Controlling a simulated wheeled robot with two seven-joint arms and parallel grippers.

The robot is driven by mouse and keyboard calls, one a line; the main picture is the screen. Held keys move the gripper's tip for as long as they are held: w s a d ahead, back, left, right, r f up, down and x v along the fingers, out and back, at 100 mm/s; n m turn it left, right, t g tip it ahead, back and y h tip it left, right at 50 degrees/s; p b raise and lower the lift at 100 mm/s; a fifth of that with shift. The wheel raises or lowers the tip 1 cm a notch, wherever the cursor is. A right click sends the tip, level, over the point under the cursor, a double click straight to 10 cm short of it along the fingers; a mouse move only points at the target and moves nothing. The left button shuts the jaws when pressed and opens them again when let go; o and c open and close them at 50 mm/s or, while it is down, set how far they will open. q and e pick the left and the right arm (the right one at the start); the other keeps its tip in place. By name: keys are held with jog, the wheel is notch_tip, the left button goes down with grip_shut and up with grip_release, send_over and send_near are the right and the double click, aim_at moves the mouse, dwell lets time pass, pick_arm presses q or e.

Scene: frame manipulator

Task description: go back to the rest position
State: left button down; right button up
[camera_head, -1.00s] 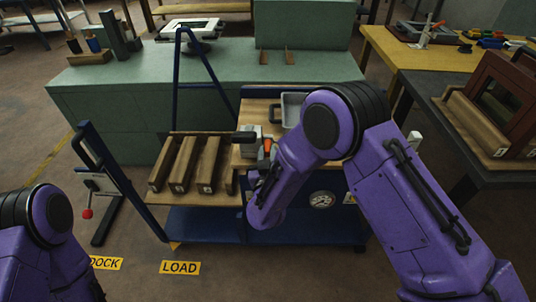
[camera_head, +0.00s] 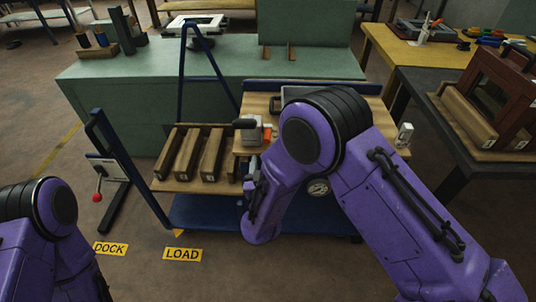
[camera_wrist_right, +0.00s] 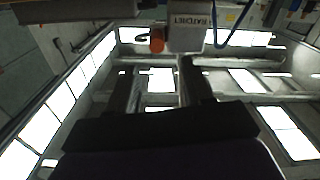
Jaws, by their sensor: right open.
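My right arm (camera_head: 345,165) reaches down over the blue cart, its forearm bent back towards the lower left. My right gripper is hidden in the head view. In the right wrist view my right gripper (camera_wrist_right: 160,75) shows two dark fingers standing apart, with nothing visible between them.
The cart's wooden deck (camera_head: 365,117) holds several brown bars (camera_head: 187,152) at left and a grey device (camera_head: 251,133). A green bench (camera_head: 110,110) stands behind. A dark table with a brown frame (camera_head: 503,95) is at right. Floor by the LOAD sign (camera_head: 182,254) is clear.

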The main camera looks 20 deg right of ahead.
jog(key=shift+s+a+f, duration=0.2)
jog(key=shift+s+a, duration=0.05)
jog(key=shift+s, duration=0.35)
jog(key=s+d+f+m+g+y, duration=0.2)
jog(key=s+d+f+g, duration=0.15)
jog(key=s+f, duration=0.3)
jog(key=s+d+f+m+g+y, duration=0.1)
jog(key=s+d+f+g, duration=0.3)
jog(key=f, duration=0.3)
jog(key=s+d+f+m+g, duration=0.1)
jog(key=s+d+f+g, duration=0.1)
jog(key=s, duration=0.5)
jog(key=s+d+f+g, duration=0.2)
jog(key=s+d+f, duration=0.1)
jog(key=s, duration=0.5)
jog(key=s+d+f+m+g, duration=0.1)
jog(key=s+d+f+g, duration=0.1)
jog(key=s+d, duration=0.3)
jog(key=s+f, duration=0.1)
jog(key=s, duration=0.1)
jog(key=shift+s+m+h, duration=0.3)
jog(key=shift+s+h, duration=0.05)
jog(key=shift+h, duration=0.05)
